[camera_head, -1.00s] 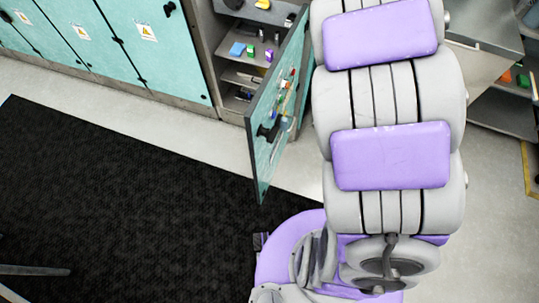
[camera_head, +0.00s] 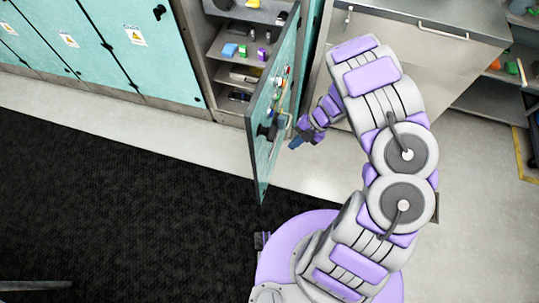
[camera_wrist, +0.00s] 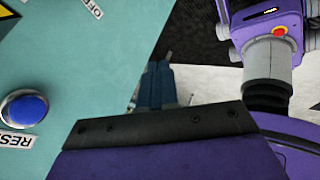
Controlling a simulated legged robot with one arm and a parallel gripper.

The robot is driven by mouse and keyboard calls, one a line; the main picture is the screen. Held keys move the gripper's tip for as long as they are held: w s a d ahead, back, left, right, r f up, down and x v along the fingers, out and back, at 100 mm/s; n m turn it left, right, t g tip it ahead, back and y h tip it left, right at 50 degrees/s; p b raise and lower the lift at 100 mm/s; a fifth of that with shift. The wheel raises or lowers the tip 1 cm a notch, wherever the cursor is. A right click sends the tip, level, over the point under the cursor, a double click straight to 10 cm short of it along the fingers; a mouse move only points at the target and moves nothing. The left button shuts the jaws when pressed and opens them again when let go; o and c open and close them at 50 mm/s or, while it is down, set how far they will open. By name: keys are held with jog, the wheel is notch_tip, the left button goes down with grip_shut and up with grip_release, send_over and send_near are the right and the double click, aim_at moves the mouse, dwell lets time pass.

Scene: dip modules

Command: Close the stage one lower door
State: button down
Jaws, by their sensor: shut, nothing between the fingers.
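The teal door (camera_head: 274,108) stands swung open from the shelved cabinet, seen nearly edge-on, with buttons and fittings on its right-hand face. My gripper (camera_head: 297,141) is just to the right of that face, low and close to its free part; I cannot tell whether it touches. In the wrist view, the teal door face (camera_wrist: 95,70) fills the left side, with a blue reset button (camera_wrist: 24,108) and printed labels. The dark blue fingers of my gripper (camera_wrist: 155,84) show there as one narrow closed pair, with nothing seen between them, beside the door's edge.
The open cabinet (camera_head: 237,45) holds small coloured items on its shelves. Closed teal doors (camera_head: 140,50) line the wall to the left. A grey metal bench (camera_head: 420,40) stands behind my arm. A black mat (camera_head: 120,190) covers the open floor at left.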

jog(key=b, duration=0.3)
send_near(260, 163)
jog(key=shift+w+d+f+x, duration=0.1)
jog(key=shift+x, duration=0.8)
jog(key=shift+w+d+f+x, duration=0.1)
jog(key=shift+x, duration=0.8)
jog(key=shift+d+f+x, duration=0.1)
jog(key=shift+x, duration=0.8)
jog(key=shift+a+r, duration=0.1)
